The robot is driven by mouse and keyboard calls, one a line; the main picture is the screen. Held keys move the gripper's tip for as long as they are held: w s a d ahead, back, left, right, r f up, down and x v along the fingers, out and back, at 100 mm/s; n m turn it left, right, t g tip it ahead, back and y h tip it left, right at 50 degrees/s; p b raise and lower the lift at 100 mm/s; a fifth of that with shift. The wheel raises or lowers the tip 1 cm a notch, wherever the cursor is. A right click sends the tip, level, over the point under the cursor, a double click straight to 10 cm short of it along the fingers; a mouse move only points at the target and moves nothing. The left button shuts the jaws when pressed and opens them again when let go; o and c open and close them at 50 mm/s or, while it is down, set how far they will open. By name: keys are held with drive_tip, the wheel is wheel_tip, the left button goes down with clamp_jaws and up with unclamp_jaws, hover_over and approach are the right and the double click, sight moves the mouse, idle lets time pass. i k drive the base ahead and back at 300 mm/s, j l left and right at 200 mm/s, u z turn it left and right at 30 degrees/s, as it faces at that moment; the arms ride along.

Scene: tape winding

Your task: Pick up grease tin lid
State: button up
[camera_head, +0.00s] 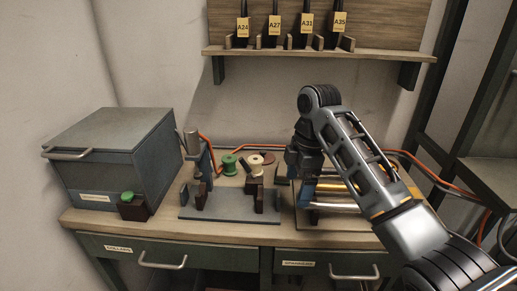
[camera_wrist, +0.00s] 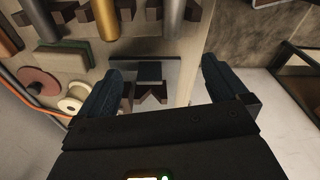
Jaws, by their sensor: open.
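I cannot pick out the grease tin lid with certainty. A flat reddish-brown disc (camera_head: 267,157) lies at the back of the bench; it also shows at the left of the wrist view (camera_wrist: 38,82). My gripper (camera_head: 304,203) is open and empty, to the right of and nearer than the disc, low by the rod board. In the wrist view, its two dark blue fingers (camera_wrist: 162,86) stand wide apart. Between them, a grey plate with a dark square (camera_wrist: 150,71) and brown notched blocks show below. My arm hides part of the bench's right side.
A cream spool (camera_head: 254,160) and a green spool (camera_head: 229,165) stand near the disc. A grey box (camera_head: 110,160) and a green-topped block (camera_head: 133,206) are left. Metal rods (camera_head: 340,187) lie right, on cradles. A tool shelf (camera_head: 300,52) hangs above. An orange cable runs behind.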

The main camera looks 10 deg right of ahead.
sight(269, 157)
drive_tip(key=i, duration=0.9)
